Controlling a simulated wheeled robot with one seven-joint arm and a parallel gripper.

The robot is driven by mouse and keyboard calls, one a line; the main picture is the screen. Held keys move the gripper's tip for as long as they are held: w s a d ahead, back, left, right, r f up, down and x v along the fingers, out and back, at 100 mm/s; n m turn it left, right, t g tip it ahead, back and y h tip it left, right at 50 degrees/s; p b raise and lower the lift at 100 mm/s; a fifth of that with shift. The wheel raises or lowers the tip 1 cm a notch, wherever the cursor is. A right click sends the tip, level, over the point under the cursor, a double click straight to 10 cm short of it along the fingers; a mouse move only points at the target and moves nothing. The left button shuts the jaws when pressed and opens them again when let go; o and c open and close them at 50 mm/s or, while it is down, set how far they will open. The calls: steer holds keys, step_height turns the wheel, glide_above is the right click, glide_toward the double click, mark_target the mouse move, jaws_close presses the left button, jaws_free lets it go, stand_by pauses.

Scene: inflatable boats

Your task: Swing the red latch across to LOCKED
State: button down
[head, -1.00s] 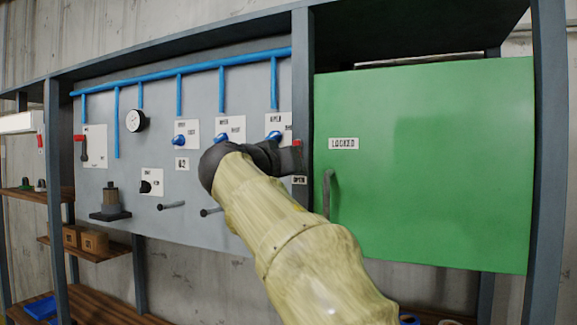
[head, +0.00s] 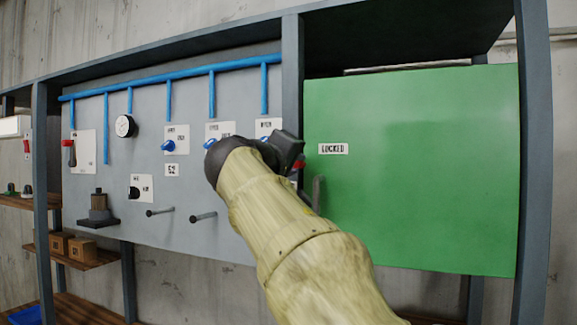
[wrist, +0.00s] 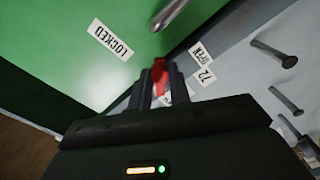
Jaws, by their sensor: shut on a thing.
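The red latch (wrist: 159,72) sits between the fingertips of my gripper (wrist: 158,84) in the wrist view, and the jaws are shut on it. In the head view only a bit of red (head: 299,165) shows below my dark gripper (head: 291,150), at the post beside the green door (head: 420,165). The LOCKED label (head: 333,149) is on the door, right of my gripper. In the wrist view the LOCKED label (wrist: 110,39) lies up and left of the latch, and the OPEN label (wrist: 200,55) to its right. The latch's pivot is hidden.
A grey door handle (head: 318,193) stands out just below and right of my gripper. Pegs (head: 203,217) jut from the grey panel to the left. Blue valve knobs (head: 169,146) are above them.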

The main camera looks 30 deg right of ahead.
steer(key=shift+s+d+r+n+p, duration=0.15)
steer(key=shift+r+n+p, duration=0.4)
steer(key=shift+n, duration=0.9)
steer(key=shift+s+d+r+n+p, duration=0.15)
steer(key=shift+r+n+p, duration=0.4)
steer(key=shift+n, duration=0.85)
steer(key=shift+s+r+n+p, duration=0.15)
steer(key=shift+r+n+p, duration=0.4)
steer(key=shift+n, duration=0.9)
steer(key=shift+f, duration=0.2)
steer(key=c, duration=1.3)
jaws_free()
steer(key=b+v, duration=0.5)
steer(key=v, duration=1.2)
steer(key=shift+a, duration=0.2)
